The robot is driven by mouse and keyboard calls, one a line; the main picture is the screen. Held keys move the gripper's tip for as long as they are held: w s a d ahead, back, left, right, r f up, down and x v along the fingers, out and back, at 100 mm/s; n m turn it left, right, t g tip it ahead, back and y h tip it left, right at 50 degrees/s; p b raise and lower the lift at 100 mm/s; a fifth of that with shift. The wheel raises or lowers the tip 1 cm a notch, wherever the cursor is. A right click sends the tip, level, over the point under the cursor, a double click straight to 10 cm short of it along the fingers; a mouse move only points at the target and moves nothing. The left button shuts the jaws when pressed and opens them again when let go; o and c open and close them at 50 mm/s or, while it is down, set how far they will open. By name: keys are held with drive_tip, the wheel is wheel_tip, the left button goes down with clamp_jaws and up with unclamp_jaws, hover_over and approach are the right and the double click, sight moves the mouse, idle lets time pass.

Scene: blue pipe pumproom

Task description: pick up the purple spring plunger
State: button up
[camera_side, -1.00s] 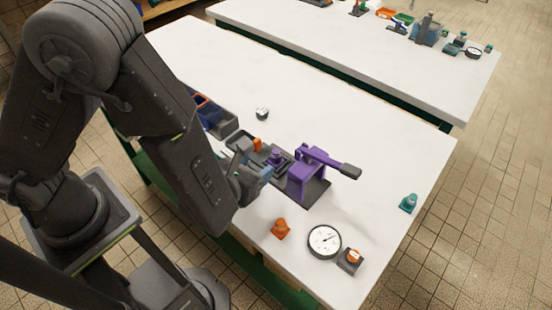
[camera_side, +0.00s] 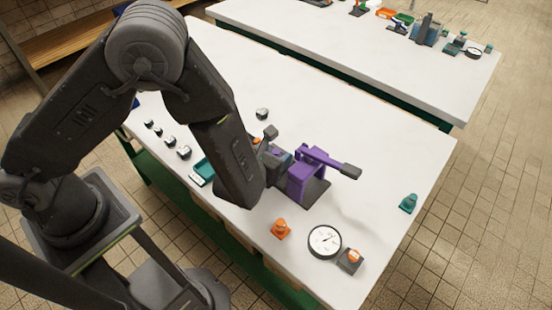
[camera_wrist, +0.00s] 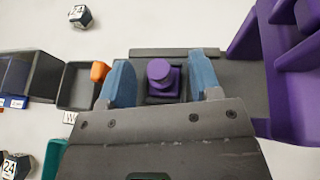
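The purple spring plunger (camera_wrist: 161,76), a short purple piece with a round top, stands in a dark square holder in the wrist view. My gripper (camera_wrist: 163,82) is open, with one blue finger on the left of the plunger and one on the right. Gaps show between the plunger and both fingers. In the side view, my gripper (camera_side: 273,153) is low over the table, just left of the purple press, and the plunger is mostly hidden there.
The purple press (camera_side: 301,180) with its dark-ended lever stands close to the right of my gripper. An orange piece (camera_wrist: 99,72) sits by the left finger. Dark bins (camera_wrist: 38,75) lie further left. An orange cone (camera_side: 281,229) and round gauge (camera_side: 324,241) stand nearer the front.

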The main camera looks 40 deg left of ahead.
clamp_jaws()
idle(0.3)
drive_tip(key=shift+r, duration=0.1)
